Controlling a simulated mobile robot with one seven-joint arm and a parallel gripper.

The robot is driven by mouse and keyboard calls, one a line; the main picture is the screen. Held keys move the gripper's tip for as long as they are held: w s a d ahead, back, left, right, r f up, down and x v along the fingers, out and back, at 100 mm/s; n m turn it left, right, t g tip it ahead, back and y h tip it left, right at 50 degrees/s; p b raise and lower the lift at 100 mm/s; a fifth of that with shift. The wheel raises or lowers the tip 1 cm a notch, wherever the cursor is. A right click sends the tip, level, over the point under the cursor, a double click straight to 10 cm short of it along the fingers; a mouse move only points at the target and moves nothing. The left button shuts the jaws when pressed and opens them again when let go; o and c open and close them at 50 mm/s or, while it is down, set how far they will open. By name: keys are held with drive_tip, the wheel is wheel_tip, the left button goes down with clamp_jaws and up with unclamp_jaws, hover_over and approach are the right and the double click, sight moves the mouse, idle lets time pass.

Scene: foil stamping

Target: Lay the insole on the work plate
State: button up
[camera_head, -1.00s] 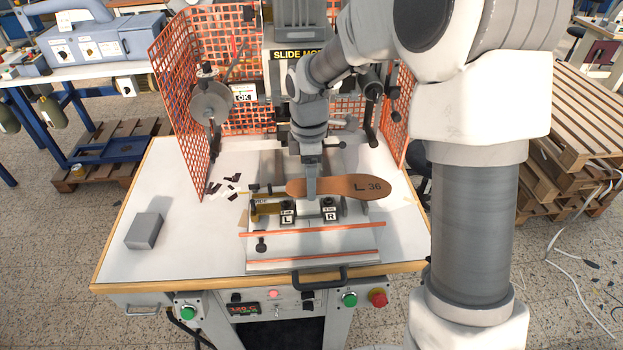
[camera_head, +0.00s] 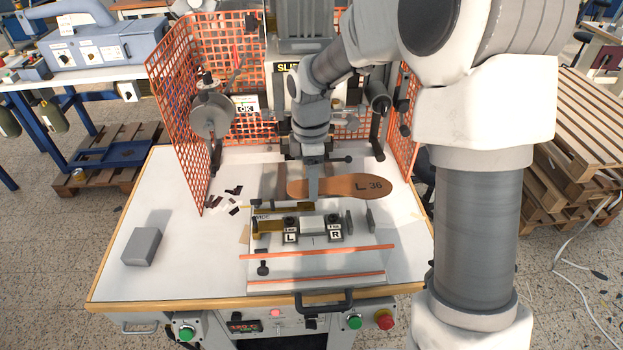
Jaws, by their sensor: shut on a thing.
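The insole (camera_head: 347,188) is a flat brown sole marked "L 36". It lies roughly level above the slide of the stamping machine, with its long side across the picture. My gripper (camera_head: 312,194) points down and is shut on the insole left of its middle. The work plate (camera_head: 315,264) is the pale slide plate at the table's front, with blocks marked L (camera_head: 290,233) and R (camera_head: 335,230) and a few small upright pieces. The insole appears behind these blocks and apart from them. The fingertips and the insole's underside are hidden.
Orange mesh guards (camera_head: 180,105) stand left and right of the press. A grey block (camera_head: 142,246) lies on the left of the white table (camera_head: 165,215), with dark scraps near the guard. Orange strips and a black handle (camera_head: 320,300) lie at the front.

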sight(311, 222)
drive_tip(key=shift+f+b, duration=4)
drive_tip(key=shift+f, duration=1.9)
drive_tip(key=shift+f, duration=0.15)
drive_tip(key=o, duration=1.5)
drive_tip(key=shift+o, duration=0.2)
wheel_tip(311, 222, up, 17)
drive_tip(key=shift+f, duration=0.1)
drive_tip(key=shift+s+d+r, duration=0.1)
drive_tip(key=shift+s+r, duration=0.05)
drive_tip(key=shift+r, duration=0.35)
drive_tip(key=s+d+r+m+t, duration=0.1)
drive_tip(key=s+d+m, duration=0.3)
drive_tip(key=s+m, duration=0.5)
drive_tip(key=s+d+m+t, duration=0.4)
drive_tip(key=s+m, duration=0.5)
drive_tip(key=s, duration=0.4)
drive_tip(key=shift+d+r+m+t, duration=0.3)
drive_tip(key=shift+d+r, duration=0.05)
drive_tip(key=shift+d, duration=0.35)
